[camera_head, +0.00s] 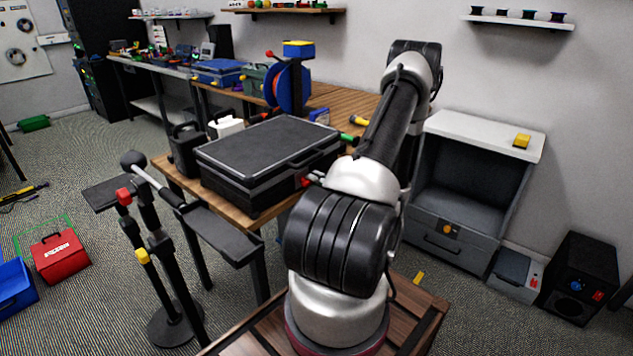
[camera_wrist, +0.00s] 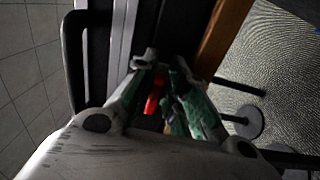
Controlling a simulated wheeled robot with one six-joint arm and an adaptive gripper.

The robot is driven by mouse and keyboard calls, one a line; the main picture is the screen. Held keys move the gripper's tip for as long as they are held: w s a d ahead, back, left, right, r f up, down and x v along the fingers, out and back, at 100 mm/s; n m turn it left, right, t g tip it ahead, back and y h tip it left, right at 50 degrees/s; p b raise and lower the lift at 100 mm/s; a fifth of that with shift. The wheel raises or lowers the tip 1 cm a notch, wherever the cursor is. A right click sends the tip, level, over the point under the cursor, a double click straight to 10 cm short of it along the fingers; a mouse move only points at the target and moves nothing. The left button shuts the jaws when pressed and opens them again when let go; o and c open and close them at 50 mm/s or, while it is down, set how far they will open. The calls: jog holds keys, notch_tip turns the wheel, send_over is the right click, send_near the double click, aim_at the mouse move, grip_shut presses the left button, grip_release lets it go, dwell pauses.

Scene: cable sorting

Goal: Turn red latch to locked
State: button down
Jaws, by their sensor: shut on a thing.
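A black case (camera_head: 262,160) lies closed on the wooden workbench, and its dark side and pale rim (camera_wrist: 122,45) fill the top of the wrist view. The red latch (camera_head: 306,181) is on the side of the case nearest my arm. In the wrist view the red latch (camera_wrist: 153,103) shows between the green-padded fingers of my gripper (camera_wrist: 160,82). The fingers are shut on it. In the head view my arm hides most of the gripper. The latch's exact angle is too small and dark to tell.
The case handle (camera_wrist: 74,65) stands out beside my gripper in the wrist view. A black stand with a red-knobbed post (camera_head: 124,197) is left of the bench. A grey cabinet (camera_head: 465,200) stands right of my arm. A blue-sided reel (camera_head: 290,88) is behind the case.

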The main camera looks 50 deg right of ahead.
jog(key=c, duration=1.4)
grip_release()
jog(key=shift+c, duration=0.2)
jog(key=s+d, duration=0.1)
jog(key=s, duration=1.1)
